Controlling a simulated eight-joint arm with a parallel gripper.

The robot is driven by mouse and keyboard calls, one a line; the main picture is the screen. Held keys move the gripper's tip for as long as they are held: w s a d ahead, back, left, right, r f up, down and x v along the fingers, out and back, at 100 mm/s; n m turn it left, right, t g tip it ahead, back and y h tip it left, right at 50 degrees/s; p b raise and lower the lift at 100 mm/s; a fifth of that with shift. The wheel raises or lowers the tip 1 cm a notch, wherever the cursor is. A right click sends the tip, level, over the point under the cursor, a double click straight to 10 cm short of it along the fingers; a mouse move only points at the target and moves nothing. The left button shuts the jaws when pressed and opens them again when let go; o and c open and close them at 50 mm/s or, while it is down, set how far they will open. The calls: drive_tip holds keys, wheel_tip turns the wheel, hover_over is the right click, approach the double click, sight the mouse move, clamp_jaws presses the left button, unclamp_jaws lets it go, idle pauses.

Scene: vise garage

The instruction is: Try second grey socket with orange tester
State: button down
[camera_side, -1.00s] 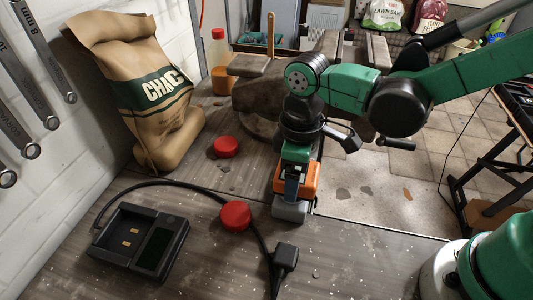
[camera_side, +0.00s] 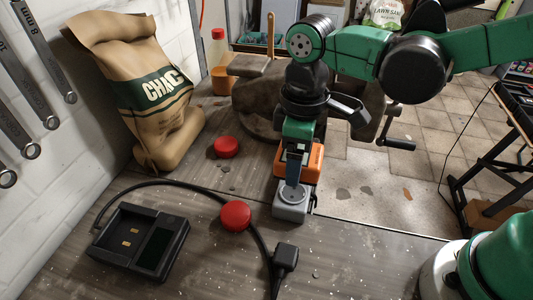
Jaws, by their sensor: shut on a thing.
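My gripper (camera_side: 293,180) points down at the middle of the bench and is shut on the orange tester (camera_side: 315,163). The tester shows on both sides of the near finger. A grey socket (camera_side: 291,212) with a round face on top sits on the bench just in front of and below the tester. Its round face is mostly in the open, with the fingertip at its back edge. I cannot tell whether tester and socket touch. I see only this one grey socket clearly; the area behind the tester is hidden by my gripper.
Two red round caps (camera_side: 236,215) (camera_side: 226,147) lie left of my gripper. A black charger dock (camera_side: 138,241) stands at front left, its cable running to a black plug (camera_side: 285,256). A paper sack (camera_side: 150,100) leans on the wall. A vise (camera_side: 255,106) stands behind.

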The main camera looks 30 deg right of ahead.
drive_tip(key=shift+r, duration=0.1)
drive_tip(key=w+d, duration=0.2)
drive_tip(key=w+d+r, duration=0.1)
drive_tip(key=w+d, duration=0.1)
drive_tip(key=shift+w+d, duration=0.1)
drive_tip(key=shift+w, duration=0.05)
drive_tip(key=shift+f, duration=0.1)
idle(0.3)
drive_tip(key=shift+f, duration=2.85)
drive_tip(key=shift+f, duration=0.6)
unclamp_jaws()
